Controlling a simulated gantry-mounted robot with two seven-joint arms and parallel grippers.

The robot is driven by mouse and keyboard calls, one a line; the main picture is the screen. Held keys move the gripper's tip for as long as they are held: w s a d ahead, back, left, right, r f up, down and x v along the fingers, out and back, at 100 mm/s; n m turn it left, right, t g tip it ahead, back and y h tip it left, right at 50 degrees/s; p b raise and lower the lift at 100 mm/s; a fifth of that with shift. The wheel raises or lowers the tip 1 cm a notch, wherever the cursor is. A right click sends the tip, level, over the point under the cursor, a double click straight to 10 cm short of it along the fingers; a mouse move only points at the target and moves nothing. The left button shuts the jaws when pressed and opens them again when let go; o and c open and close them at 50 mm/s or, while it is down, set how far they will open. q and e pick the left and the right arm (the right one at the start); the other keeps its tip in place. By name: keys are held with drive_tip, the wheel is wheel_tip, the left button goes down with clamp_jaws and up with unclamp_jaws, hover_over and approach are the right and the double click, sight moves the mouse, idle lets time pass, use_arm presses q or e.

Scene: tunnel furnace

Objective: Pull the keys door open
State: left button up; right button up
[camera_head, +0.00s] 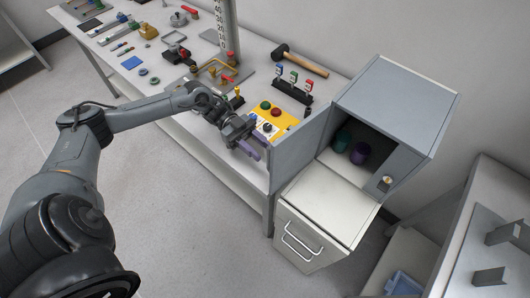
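A grey cabinet (397,87) stands at the right end of the workbench. Its compartment is open at the front, and a grey door panel (300,149) stands swung out on its left side. A small grey front with a brass knob (387,180) is at the compartment's right. No label shows which of these is the keys door. My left gripper (252,148), with purple at its fingers, is beside the outer edge of the door panel, over the bench's front edge. Its finger gap is too small to make out, and contact with the panel cannot be told. My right gripper is out of view.
A teal cup (342,141) and a purple cup (360,153) are in the compartment. A white drawer unit (312,240) with a handle is below. A yellow button panel (272,123), a hammer (300,61) and several tools lie on the bench. The floor in front is clear.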

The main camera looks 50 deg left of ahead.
use_arm(q)
drive_tip(key=a+b, duration=0.4)
drive_tip(key=a, duration=0.4)
drive_tip(key=shift+s, duration=0.35)
